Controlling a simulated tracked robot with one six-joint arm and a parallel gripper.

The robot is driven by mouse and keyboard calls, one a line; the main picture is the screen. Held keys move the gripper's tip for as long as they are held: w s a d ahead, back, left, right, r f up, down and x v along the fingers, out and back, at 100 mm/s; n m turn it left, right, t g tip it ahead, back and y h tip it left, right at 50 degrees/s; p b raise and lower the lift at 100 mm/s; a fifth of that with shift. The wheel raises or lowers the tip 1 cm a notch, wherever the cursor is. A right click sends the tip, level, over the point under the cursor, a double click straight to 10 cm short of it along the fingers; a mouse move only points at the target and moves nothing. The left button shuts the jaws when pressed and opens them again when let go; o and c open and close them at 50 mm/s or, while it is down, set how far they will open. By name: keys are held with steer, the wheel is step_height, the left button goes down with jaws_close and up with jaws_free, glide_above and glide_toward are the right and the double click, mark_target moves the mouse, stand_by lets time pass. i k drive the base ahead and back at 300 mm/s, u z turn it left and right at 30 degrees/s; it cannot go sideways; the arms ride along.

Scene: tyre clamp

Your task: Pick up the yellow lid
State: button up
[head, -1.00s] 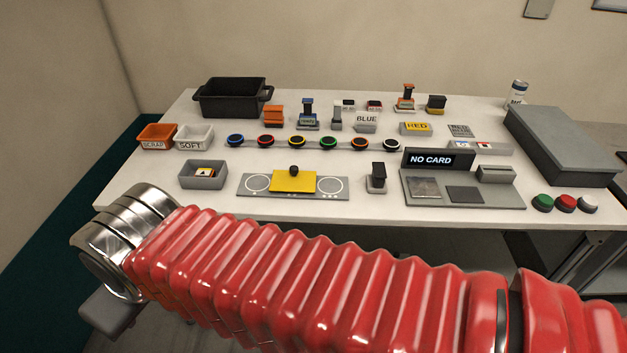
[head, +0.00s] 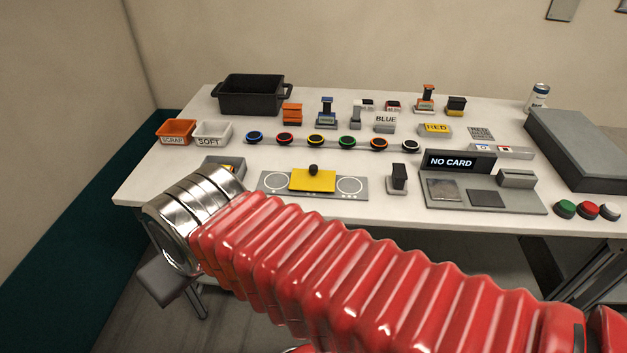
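The yellow lid (head: 312,181) is a flat yellow plate with a dark round knob on top. It lies on the middle of a grey panel (head: 272,182) with a white circle marked on each side, near the front edge of the table. My red ribbed arm with its metal end crosses the lower part of the head view, in front of the table's front left corner. The fingers of my gripper do not show. Nothing is seen touching the lid.
The white table (head: 150,178) holds a black bin (head: 250,97), orange and white trays, a row of coloured rings, and a NO CARD reader (head: 460,162). A dark upright block (head: 397,178) stands right of the panel. My arm partly hides a grey box (head: 222,162).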

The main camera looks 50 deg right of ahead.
mark_target(312, 179)
steer(key=u, duration=0.05)
steer(key=i, duration=1)
steer(key=z, duration=0.05)
